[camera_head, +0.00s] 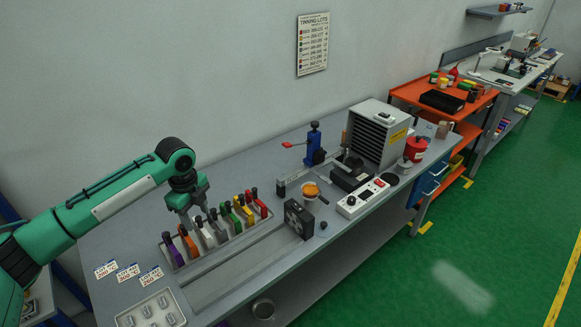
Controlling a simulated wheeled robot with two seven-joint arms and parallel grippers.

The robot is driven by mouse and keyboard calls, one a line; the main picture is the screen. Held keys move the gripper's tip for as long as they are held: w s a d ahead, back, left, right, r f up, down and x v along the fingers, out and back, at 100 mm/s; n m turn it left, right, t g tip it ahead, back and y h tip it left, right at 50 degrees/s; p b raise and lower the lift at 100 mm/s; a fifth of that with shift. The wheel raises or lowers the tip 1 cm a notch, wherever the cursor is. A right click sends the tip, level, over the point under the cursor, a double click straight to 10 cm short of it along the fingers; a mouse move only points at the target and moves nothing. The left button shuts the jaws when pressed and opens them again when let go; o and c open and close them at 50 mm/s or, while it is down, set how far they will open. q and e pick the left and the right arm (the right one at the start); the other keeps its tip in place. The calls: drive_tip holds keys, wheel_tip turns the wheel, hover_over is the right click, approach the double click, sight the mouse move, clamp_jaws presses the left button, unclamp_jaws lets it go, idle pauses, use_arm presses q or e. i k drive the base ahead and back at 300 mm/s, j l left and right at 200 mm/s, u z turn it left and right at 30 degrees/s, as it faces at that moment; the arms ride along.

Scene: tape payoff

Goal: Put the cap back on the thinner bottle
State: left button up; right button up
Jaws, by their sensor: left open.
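My left gripper (194,222) is open and points down over the rack of coloured tools on the left part of the bench. Its fingertips overlap the handles, so I cannot tell whether they touch. No bottle is clearly labelled as thinner. A red container (414,150) with a pale band stands at the bench's right end, far from my gripper; I cannot tell whether it is the thinner bottle. My right gripper is out of view.
The rack (222,250) holds several coloured tools. A tray of metal pieces (150,312) is at the near left.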

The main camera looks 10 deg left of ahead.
sight(427, 134)
drive_tip(key=i+l, duration=0.2)
drive_tip(key=i, duration=0.2)
drive_tip(key=i+l, duration=0.2)
drive_tip(key=i, duration=0.2)
drive_tip(key=i+l, duration=0.15)
drive_tip(key=i, duration=0.25)
drive_tip(key=i+l, duration=0.2)
drive_tip(key=i, duration=0.2)
